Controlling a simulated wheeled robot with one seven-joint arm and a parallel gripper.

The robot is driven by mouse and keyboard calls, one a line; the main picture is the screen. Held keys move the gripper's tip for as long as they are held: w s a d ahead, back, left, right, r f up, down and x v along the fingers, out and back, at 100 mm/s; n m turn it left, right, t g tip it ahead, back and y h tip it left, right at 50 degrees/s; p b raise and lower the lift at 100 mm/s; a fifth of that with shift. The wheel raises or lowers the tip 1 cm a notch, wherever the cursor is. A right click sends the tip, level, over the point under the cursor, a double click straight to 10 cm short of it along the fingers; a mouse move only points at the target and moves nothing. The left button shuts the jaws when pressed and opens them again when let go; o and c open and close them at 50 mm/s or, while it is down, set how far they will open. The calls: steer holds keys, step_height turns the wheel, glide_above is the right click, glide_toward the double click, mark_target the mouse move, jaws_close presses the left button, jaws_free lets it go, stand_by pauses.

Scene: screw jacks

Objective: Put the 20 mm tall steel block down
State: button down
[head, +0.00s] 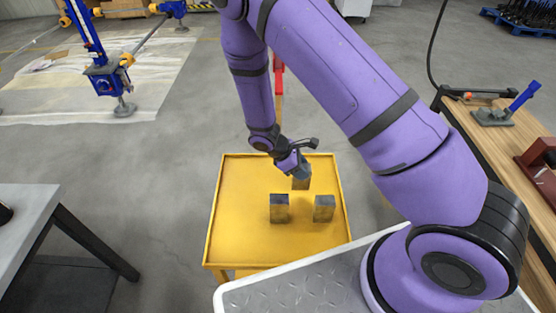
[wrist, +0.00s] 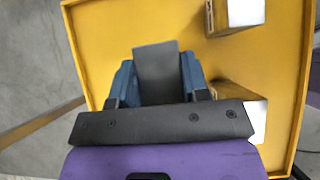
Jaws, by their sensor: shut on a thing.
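My gripper (head: 299,172) is over the far right part of a yellow tray-topped cart (head: 238,185). In the wrist view its blue fingers (wrist: 158,82) are shut on a flat-faced grey steel block (wrist: 157,62). In the head view the held block (head: 302,184) shows just under the fingers. I cannot tell whether it touches the tray. Two other steel blocks stand on the tray, a left one (head: 279,208) and a right one (head: 324,208), both nearer than the held block. They also show at the right of the wrist view. Block heights cannot be read.
The tray's left half is bare, and it has a raised rim. A wooden bench (head: 492,143) with tools stands at the right, a grey table (head: 25,215) at the left. A blue screw jack (head: 103,75) stands on a floor sheet at the back left.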

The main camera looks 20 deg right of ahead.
steer(key=shift+w+a+f, duration=0.4)
steer(key=shift+w+f, duration=0.45)
steer(key=shift+w, duration=1.75)
steer(key=shift+w+a+f, duration=0.35)
steer(key=shift+w+f, duration=0.45)
steer(key=shift+w, duration=1.8)
steer(key=shift+w+a+f, duration=0.4)
steer(key=shift+w+f, duration=0.45)
steer(key=shift+w, duration=1.75)
steer(key=c, duration=0.6)
jaws_free()
steer(key=shift+f, duration=0.1)
steer(key=v, duration=1.2)
